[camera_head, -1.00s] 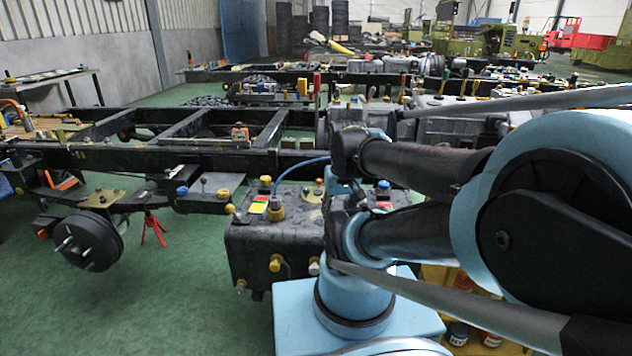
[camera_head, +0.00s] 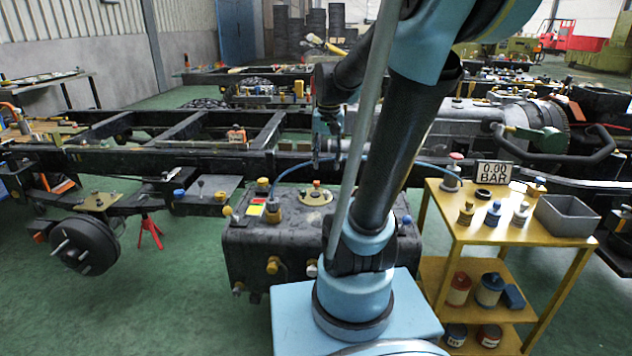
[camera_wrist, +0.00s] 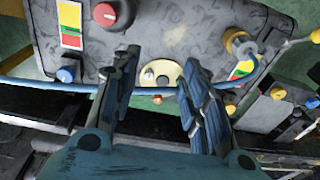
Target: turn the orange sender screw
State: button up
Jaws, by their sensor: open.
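The sender is a pale round plate (camera_head: 318,197) on top of the dark tank (camera_head: 290,250). A small orange screw (camera_head: 316,184) shows at its far side. In the wrist view the plate (camera_wrist: 163,72) lies between my fingers, and a small orange piece (camera_wrist: 157,99), apparently the screw, shows beside the blue hose. My gripper (camera_head: 327,160) hangs above the far side of the tank, pointing down, a little above the sender. In the wrist view my gripper (camera_wrist: 160,62) has its fingers spread with nothing between them. Its exact height over the screw is hard to tell.
A blue hose (camera_wrist: 50,86) crosses the wrist view under the fingers. A red knob (camera_wrist: 104,13) shows near the fingers. A yellow cart (camera_head: 468,235) with a gauge (camera_head: 493,172) stands right.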

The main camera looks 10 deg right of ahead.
jog(key=w+r+m, duration=0.1)
jog(key=w, duration=0.8)
jog(key=m+g, duration=0.1)
jog(key=m, duration=0.1)
send_near(316, 181)
notch_tip(316, 181, down, 9)
jog(key=shift+d+r, duration=0.1)
jog(key=shift+c, duration=0.2)
grip_shut()
